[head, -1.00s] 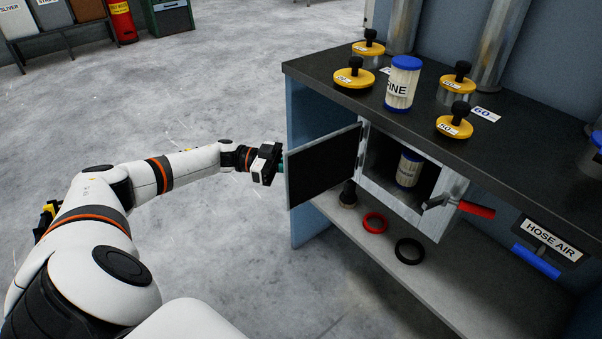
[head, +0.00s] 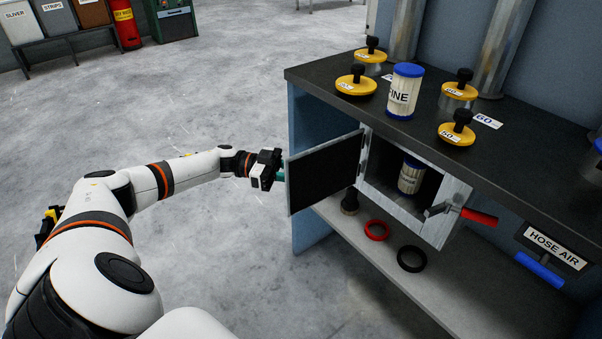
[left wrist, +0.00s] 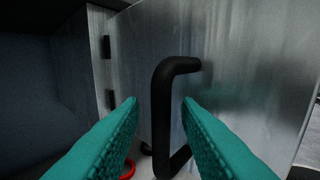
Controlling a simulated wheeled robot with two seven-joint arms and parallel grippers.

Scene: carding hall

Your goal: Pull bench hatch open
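The bench hatch (head: 322,173) stands swung wide open to the left of its metal compartment (head: 435,228), its dark inner face toward the head camera. In the left wrist view its grey outer face (left wrist: 240,65) carries a black bar handle (left wrist: 163,105). My left gripper (head: 281,173) is at the outer face, partly hidden behind the hatch's left edge. Its teal fingers (left wrist: 160,112) stand on either side of the handle, with a visible gap between them and the bar. My right gripper is in neither view.
A filter cartridge (head: 410,179) stands inside the compartment. A red-handled lever (head: 478,217) sticks out at its right. The worktop (head: 335,68) carries a FINE cartridge (head: 403,98) and several yellow-capped pieces. Red (head: 376,238) and black (head: 411,269) rings lie on the lower shelf. Floor left is clear.

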